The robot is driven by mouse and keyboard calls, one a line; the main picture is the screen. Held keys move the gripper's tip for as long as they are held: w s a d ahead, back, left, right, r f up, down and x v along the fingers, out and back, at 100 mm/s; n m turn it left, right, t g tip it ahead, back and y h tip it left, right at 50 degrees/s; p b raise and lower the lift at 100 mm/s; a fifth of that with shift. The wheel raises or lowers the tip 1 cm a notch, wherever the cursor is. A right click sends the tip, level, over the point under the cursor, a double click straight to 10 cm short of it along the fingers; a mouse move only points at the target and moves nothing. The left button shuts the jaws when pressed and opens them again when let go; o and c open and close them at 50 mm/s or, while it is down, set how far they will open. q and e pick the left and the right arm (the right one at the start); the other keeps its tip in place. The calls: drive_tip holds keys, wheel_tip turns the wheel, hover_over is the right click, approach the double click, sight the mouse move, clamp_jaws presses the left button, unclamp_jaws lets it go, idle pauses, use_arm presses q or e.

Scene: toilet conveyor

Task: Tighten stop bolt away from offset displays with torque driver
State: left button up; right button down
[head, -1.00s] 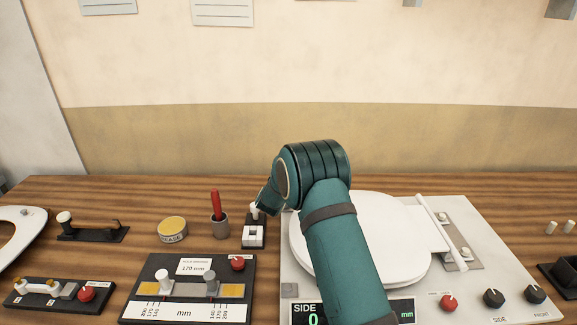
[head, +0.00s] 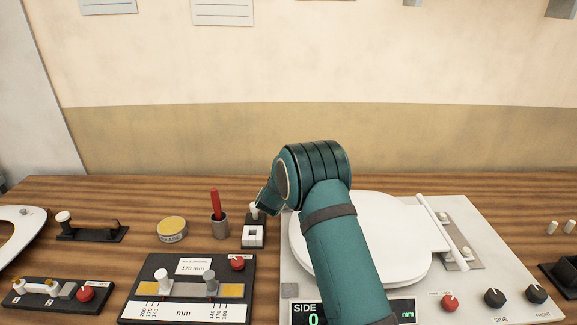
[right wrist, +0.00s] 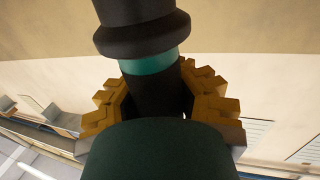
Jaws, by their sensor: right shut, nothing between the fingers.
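The SIDE display (head: 303,314) at the front of the pale fixture reads 0; an "mm" display (head: 407,312) shows right of my arm. My teal right arm covers the area between them. A white toilet seat (head: 400,240) lies on the fixture, partly hidden by my arm. My right gripper is shut and empty. In the right wrist view (right wrist: 160,98), its yellow-brown parts flank a dark cylinder. In the head view its fingertips are mostly hidden behind my wrist, by a small white-topped stand (head: 253,235). I cannot pick out the torque driver or stop bolt. My left gripper is out of view.
A 170 mm gauge block (head: 185,292) sits in front. A black bracket (head: 92,234) is at left. Several knobs (head: 494,297) line the fixture's front right.

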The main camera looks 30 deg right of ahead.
drive_tip(key=shift+f+b, duration=0.8)
drive_tip(key=shift+f, duration=0.1)
idle(1.1)
drive_tip(key=shift+f+b, duration=0.35)
drive_tip(key=shift+b, duration=0.35)
idle(0.6)
drive_tip(key=shift+b, duration=0.4)
idle(0.6)
drive_tip(key=shift+r, duration=0.15)
